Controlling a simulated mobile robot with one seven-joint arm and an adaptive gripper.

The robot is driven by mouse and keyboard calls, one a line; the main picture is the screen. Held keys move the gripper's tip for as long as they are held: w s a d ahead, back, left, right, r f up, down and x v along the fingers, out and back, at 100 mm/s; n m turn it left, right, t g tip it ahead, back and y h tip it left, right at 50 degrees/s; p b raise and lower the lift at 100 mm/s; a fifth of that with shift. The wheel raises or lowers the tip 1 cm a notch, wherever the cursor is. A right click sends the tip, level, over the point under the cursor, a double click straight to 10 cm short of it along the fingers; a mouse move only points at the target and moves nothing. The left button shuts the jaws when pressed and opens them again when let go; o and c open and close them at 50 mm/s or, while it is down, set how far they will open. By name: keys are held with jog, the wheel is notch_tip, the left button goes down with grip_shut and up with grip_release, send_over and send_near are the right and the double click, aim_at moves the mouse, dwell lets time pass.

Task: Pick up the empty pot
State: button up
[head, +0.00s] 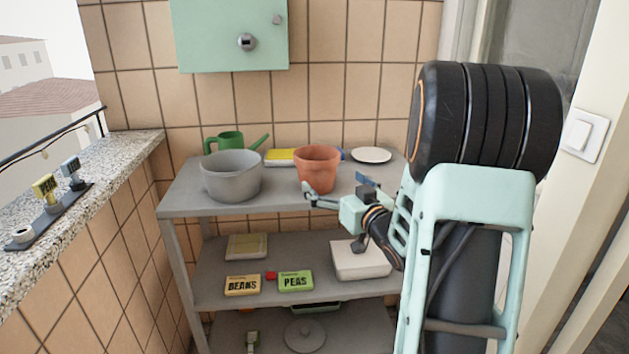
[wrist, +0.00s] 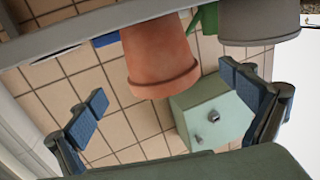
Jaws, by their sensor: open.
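A terracotta pot (head: 317,170) stands upright on the top shelf, right of a wide grey pot (head: 232,176). The grey pot's visible inside is bare; little of the terracotta pot's inside shows. My gripper (head: 337,188) is open and empty, at the shelf's front edge just in front and right of the terracotta pot. In the wrist view, which is upside down, the terracotta pot (wrist: 158,60) shows between and beyond the open fingers (wrist: 162,90), apart from them. The grey pot (wrist: 258,24) is at that view's upper right.
A green watering can (head: 224,142), a yellow item (head: 279,157) and a white plate (head: 371,155) sit behind on the top shelf (head: 270,202). Seed packets and a white box (head: 360,260) are on the middle shelf. A green wall cabinet (head: 228,35) hangs above.

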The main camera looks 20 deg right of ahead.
send_near(310, 159)
jog(key=w, duration=0.2)
jog(key=w+b, duration=0.1)
jog(key=w, duration=0.2)
jog(key=shift+w+a+f, duration=0.15)
jog(key=shift+w+f, duration=0.05)
jog(key=shift+f, duration=0.05)
jog(key=shift+c, duration=0.5)
jog(key=c, duration=1.5)
jog(key=shift+r, duration=0.1)
jog(key=shift+c, duration=0.4)
jog(key=shift+r, duration=0.1)
